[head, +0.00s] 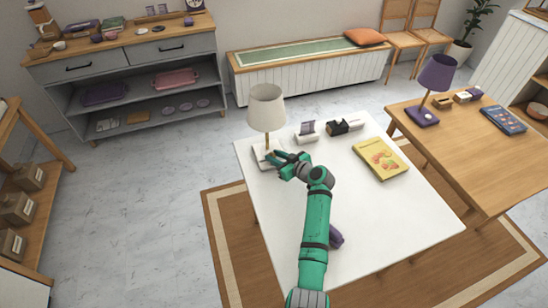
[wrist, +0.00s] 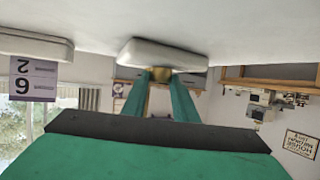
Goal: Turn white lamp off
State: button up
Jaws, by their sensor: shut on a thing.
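The white lamp (head: 266,108) stands upright at the far left corner of the white table, with a cream shade, a thin gold stem and a white base (head: 257,151). My gripper (head: 274,157) reaches in low beside the stem, just above the base. In the wrist view, which is upside down, the green fingers of my gripper (wrist: 160,82) close around a gold part (wrist: 160,76) of the lamp by its white base (wrist: 165,54). The fingers hide part of it, so I cannot tell whether it is the stem or a switch. Whether the lamp is lit is unclear.
On the white table (head: 400,215) are a card stand (head: 307,137), a black item (head: 338,127), a yellow book (head: 380,159) and a purple item (head: 335,237) beside my arm. A purple lamp (head: 437,74) stands on the wooden table to the right.

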jog(key=n+g+y, duration=0.1)
jog(key=n+g, duration=0.1)
jog(key=n+y, duration=0.1)
jog(key=shift+w+d+g+y, duration=0.2)
jog(key=shift+d+g+y, duration=0.1)
jog(key=shift+g, duration=0.1)
jog(key=shift+f+n+g, duration=0.1)
jog(key=shift+n+g, duration=0.4)
jog(key=shift+n, duration=0.1)
jog(key=shift+a+f+n+g+y, duration=0.1)
jog(key=shift+n+g+y, duration=0.3)
jog(key=shift+g, duration=0.1)
jog(key=o, duration=1.1)
jog(key=shift+c, duration=0.2)
jog(key=shift+w, duration=0.1)
jog(key=shift+d+r, duration=0.2)
jog(key=v, duration=1)
jog(key=shift+s+d, duration=0.15)
jog(key=shift+s, duration=0.1)
jog(key=shift+f, duration=0.1)
